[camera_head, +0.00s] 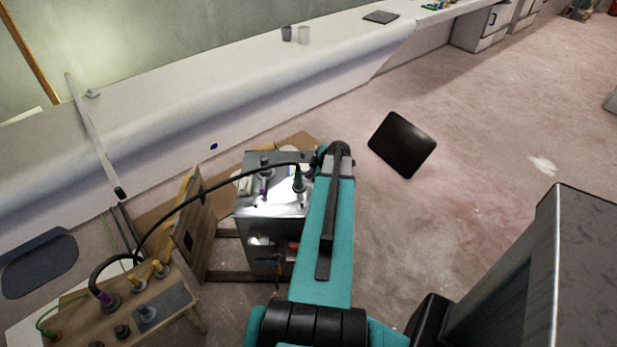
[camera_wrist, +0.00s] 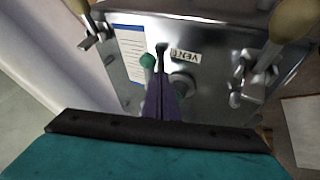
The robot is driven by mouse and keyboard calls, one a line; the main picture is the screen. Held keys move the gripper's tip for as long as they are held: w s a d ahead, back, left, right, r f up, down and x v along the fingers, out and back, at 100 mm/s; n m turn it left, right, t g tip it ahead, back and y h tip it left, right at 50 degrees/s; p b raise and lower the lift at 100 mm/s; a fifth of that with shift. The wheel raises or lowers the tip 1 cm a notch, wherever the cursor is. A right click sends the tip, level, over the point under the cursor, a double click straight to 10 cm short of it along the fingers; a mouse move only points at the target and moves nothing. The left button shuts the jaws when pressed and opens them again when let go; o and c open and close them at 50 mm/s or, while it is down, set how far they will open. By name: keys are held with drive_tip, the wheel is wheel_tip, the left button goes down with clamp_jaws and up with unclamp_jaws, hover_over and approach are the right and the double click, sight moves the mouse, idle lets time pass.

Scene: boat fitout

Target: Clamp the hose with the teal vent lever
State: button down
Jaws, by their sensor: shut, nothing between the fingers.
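The metal tank (camera_head: 268,205) stands beyond my arm, and its top plate fills much of the wrist view (camera_wrist: 205,35). The teal vent lever (camera_wrist: 148,61) shows its round knob beside an upside-down VENT label (camera_wrist: 186,56). A small teal lever (camera_head: 299,182) also stands on the tank top in the head view. My gripper (camera_wrist: 160,85) is shut and empty, its narrow fingers close beside the teal knob; contact cannot be told. The black hose (camera_head: 205,188) arches from the wooden bench to the tank top by my gripper. Its tank end is partly hidden.
Metal latches with tan knobs (camera_wrist: 290,20) flank the plate. A wooden bench (camera_head: 170,310) with several fittings stands at lower left. A dark panel (camera_head: 402,144) is to the right of my arm. Open floor (camera_head: 480,130) lies farther right.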

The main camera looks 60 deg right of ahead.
drive_tip(key=shift+w+d, duration=0.15)
drive_tip(key=shift+d, duration=0.1)
